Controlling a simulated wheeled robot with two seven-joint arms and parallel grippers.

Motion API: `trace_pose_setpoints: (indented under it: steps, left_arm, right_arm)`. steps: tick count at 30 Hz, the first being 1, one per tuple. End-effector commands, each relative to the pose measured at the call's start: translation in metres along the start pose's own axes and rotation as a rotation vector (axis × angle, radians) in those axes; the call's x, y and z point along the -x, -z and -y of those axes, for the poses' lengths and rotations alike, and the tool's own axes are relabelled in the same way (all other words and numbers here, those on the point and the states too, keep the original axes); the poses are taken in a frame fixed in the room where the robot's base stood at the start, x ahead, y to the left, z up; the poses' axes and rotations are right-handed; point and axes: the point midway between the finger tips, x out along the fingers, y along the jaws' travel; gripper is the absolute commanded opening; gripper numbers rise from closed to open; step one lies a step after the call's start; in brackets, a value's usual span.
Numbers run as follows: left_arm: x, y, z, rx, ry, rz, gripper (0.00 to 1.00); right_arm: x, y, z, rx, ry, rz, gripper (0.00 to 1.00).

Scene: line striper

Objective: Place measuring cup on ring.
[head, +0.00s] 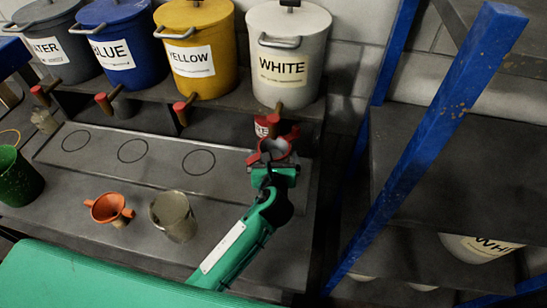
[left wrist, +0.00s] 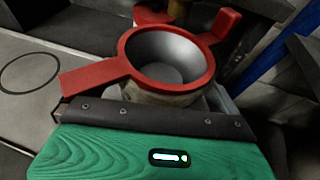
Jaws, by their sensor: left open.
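My left gripper (head: 275,170) is open at the right end of the grey tray, below the white bucket's tap. A red-rimmed piece with a grey bowl and a side handle (head: 276,148) is right at its jaws. In the left wrist view this red-rimmed piece (left wrist: 172,35) sits over a pale, cup-like body (left wrist: 165,98), mostly hidden by the gripper. I cannot tell whether the jaws touch it. A beige, see-through cup (head: 173,217) stands on the bench in front of the tray. Three dark rings show on the tray: left (head: 76,140), middle (head: 132,150) and right (head: 198,162).
An orange funnel-like piece (head: 108,208) and a green container (head: 18,178) stand at the left. Labelled yellow (head: 195,45) and white (head: 289,55) buckets line the back, with taps overhanging the tray. A blue rack post (head: 430,130) rises at the right. The tray's rings look clear.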

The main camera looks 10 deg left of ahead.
Motion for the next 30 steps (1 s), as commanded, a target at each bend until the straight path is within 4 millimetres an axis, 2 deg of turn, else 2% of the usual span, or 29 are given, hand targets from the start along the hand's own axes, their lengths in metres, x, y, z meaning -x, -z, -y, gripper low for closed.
trace_pose_setpoints:
  steps: [5,18,24,30]
  left_arm:
    - [0.013,-0.002,0.000,0.001,0.001,0.001,1.00]
    - [0.101,-0.002,0.000,0.001,0.002,0.001,1.00]
    - [0.119,-0.003,0.000,0.001,0.001,0.001,1.00]
    - [0.121,-0.003,0.000,0.001,0.000,0.001,1.00]
  right_arm:
    - [-0.004,-0.001,0.000,0.000,0.000,0.001,1.00]
    - [-0.019,-0.004,0.008,-0.004,0.008,0.002,1.00]
    - [-0.021,-0.004,0.009,-0.004,0.009,0.003,1.00]
    - [-0.021,-0.004,0.008,-0.004,0.007,0.003,1.00]
